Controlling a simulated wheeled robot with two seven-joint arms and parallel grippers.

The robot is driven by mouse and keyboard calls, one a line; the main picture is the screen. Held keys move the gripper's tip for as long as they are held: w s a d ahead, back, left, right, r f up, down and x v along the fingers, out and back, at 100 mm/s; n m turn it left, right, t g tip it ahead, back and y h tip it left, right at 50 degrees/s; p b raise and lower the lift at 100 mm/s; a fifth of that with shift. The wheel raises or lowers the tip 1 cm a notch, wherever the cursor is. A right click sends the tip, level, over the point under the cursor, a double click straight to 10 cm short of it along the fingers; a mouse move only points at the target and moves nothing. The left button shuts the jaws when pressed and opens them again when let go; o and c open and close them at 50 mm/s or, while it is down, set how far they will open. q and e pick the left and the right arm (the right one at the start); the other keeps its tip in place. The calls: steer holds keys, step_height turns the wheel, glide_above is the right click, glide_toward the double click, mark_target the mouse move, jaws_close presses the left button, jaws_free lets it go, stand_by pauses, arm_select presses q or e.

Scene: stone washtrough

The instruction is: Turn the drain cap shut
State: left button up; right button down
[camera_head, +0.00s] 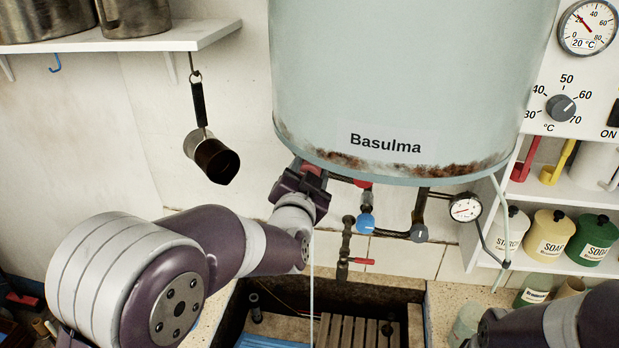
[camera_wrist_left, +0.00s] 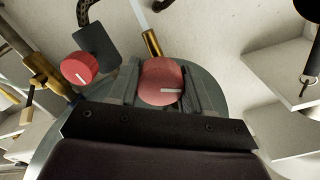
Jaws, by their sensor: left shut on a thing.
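My left gripper (camera_head: 314,172) is up under the rusty lower rim of the pale boiler marked Basulma (camera_head: 410,80). In the left wrist view, its two fingers (camera_wrist_left: 163,88) are shut on a round red cap (camera_wrist_left: 160,72) with a white mark, which lies about level in that picture. I take this for the drain cap; no label on it shows. In the head view only a bit of red shows at the gripper. A second red knob (camera_wrist_left: 80,67) with a white mark is beside it, apart from the fingers. My right gripper is out of view.
A blue knob (camera_head: 365,223), pipes and a gauge (camera_head: 465,208) hang under the boiler near my left gripper. The stone trough (camera_head: 425,292) with a wooden rack (camera_head: 355,330) is below. A dark-handled dipper (camera_head: 217,160) hangs left. Shelves with jars (camera_head: 553,236) stand right.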

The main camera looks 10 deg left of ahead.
arm_select(q)
steer(key=m, duration=0.3)
steer(key=shift+b, duration=0.35)
steer(key=m, duration=0.3)
steer(key=shift+m, duration=0.3)
steer(key=m, duration=0.3)
steer(key=shift+r, duration=0.1)
steer(key=shift+m, duration=1.7)
steer(key=shift+r, duration=0.1)
steer(key=o, duration=0.9)
steer(key=shift+o, duration=0.8)
